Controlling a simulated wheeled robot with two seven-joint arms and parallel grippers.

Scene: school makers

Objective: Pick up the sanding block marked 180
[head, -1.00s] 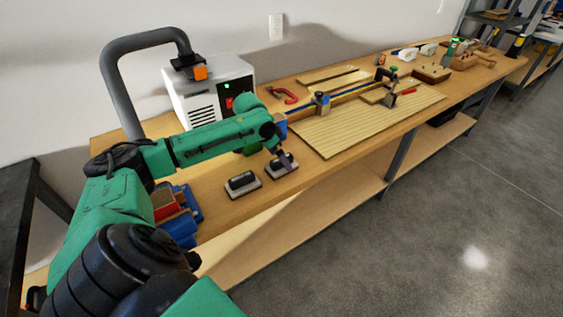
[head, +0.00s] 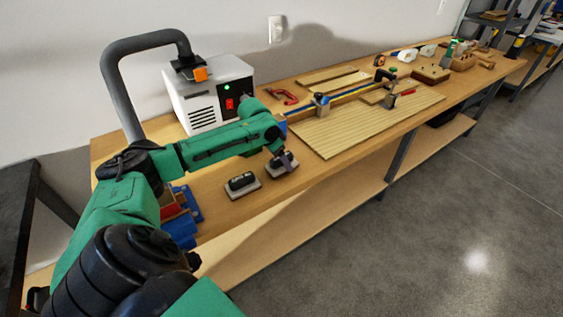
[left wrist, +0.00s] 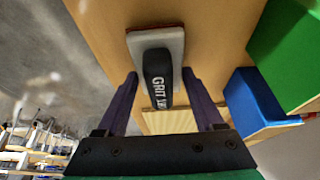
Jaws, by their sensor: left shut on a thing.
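Two sanding blocks with black grips and pale bases are at the near side of the workbench in the head view. My left gripper (head: 281,161) is over the farther sanding block (head: 286,169) and shut on it. In the left wrist view this block (left wrist: 158,72) is between the purple fingers (left wrist: 160,95); its grip reads "GRIT 1" and the rest of the number is not legible. The nearer sanding block (head: 242,183) rests on the bench, apart from the gripper; its marking is too small to read. My right gripper is not in view.
A white machine with a grey hose (head: 208,98) stands behind my left arm. A slatted wooden panel (head: 345,132) and a red clamp (head: 284,96) lie farther along. Blue and red items (head: 180,222) are at the near left. Green and blue blocks (left wrist: 258,105) show in the wrist view.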

